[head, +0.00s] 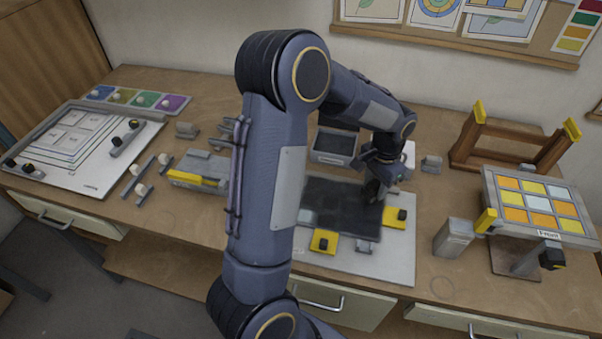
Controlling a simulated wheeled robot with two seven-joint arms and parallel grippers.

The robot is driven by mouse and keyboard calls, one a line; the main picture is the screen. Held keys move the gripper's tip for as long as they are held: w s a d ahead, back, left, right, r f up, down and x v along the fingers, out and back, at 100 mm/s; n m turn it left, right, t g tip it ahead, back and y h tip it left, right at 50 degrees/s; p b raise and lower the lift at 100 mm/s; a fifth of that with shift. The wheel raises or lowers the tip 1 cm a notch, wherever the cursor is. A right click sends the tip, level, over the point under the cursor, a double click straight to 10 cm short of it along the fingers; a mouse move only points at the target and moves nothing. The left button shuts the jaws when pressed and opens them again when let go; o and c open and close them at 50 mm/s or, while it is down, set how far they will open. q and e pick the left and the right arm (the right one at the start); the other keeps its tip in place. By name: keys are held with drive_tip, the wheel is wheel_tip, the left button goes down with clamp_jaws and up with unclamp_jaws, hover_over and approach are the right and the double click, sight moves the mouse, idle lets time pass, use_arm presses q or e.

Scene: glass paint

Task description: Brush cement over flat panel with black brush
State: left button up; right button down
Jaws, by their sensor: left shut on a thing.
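The flat panel (335,208) is a dark, smeared rectangle lying on a white board (392,262) in the middle of the bench. Yellow-and-black clamps (323,241) sit at its front and right edges. My left gripper (377,182) is over the panel's upper right part, pointing down. It is shut on a small dark thing that looks like the black brush (373,192), low over or touching the panel; contact is not clear. The brush is mostly hidden by the gripper. My left arm covers the area left of the panel. My right gripper is out of view.
A grey labelled bin (332,158) stands behind the panel. A wooden rack (500,148) and a tilted stand with a coloured tile panel (537,205) are at right. A grey block (453,238) stands near the board. A white drawing board (60,172) lies at left.

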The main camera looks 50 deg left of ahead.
use_arm(q)
drive_tip(key=shift+s+r+p, duration=0.1)
drive_tip(key=shift+r+p, duration=0.2)
drive_tip(key=shift+r, duration=0.35)
drive_tip(key=shift+r+p, duration=0.55)
drive_tip(key=shift+r, duration=0.15)
drive_tip(key=shift+r+p, duration=0.95)
drive_tip(key=shift+r, duration=0.5)
